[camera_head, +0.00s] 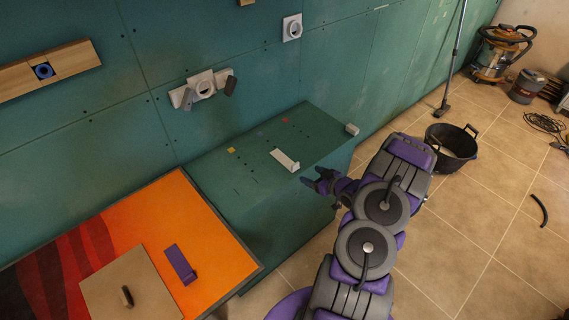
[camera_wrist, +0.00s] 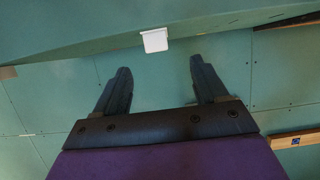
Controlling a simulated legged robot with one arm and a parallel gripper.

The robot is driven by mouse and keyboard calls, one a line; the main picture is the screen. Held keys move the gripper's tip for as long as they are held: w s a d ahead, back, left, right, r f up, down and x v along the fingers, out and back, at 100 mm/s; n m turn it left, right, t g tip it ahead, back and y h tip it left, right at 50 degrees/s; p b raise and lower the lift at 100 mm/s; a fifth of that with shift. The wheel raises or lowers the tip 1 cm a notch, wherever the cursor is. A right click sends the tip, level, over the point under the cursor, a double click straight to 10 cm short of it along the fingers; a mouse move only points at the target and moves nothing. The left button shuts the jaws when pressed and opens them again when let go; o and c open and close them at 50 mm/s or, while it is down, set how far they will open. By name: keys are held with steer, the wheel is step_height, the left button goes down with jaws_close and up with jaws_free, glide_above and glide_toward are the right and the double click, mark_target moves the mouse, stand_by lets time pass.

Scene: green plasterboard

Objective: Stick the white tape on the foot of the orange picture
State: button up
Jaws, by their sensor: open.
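A white strip (camera_head: 285,160), which I take for the white tape, lies on top of the green box, its near end at the front edge. A white square piece (camera_wrist: 154,40) shows at a green edge in the wrist view, just beyond my fingertips; I cannot tell for sure that it is the strip. My gripper (camera_head: 318,181) is open and empty in front of the box; in the wrist view its two fingers (camera_wrist: 158,66) are spread apart. The orange picture (camera_head: 213,242) lies at the lower left with a beige board (camera_head: 115,278) and a purple piece (camera_head: 180,263) on it.
The green box (camera_head: 245,180) stands against the green wall (camera_head: 150,60). A small white block (camera_head: 352,129) sits at its right corner. A black bucket (camera_head: 452,144) and a vacuum (camera_head: 495,55) stand at right. The tiled floor (camera_head: 470,220) is mostly clear.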

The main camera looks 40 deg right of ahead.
mark_target(297, 165)
steer(key=w+f, duration=0.1)
steer(key=w+d+f, duration=0.1)
steer(key=w, duration=0.1)
steer(key=w+f+b, duration=0.1)
steer(key=w, duration=0.1)
steer(key=shift+w+d, duration=0.25)
steer(key=w, duration=0.1)
steer(key=w+a+b, duration=0.1)
steer(key=w, duration=0.1)
steer(key=w+a, duration=0.1)
steer(key=shift+w+f, duration=0.15)
steer(key=shift+f, duration=0.1)
steer(key=shift+w+d+f, duration=0.2)
steer(key=shift+w+f, duration=0.05)
steer(key=shift+w, duration=0.2)
steer(key=shift+d, duration=0.3)
steer(key=shift+a+r, duration=0.15)
steer(key=shift+a, duration=0.3)
steer(key=c, duration=0.7)
steer(key=shift+d, duration=0.25)
steer(key=c, duration=0.5)
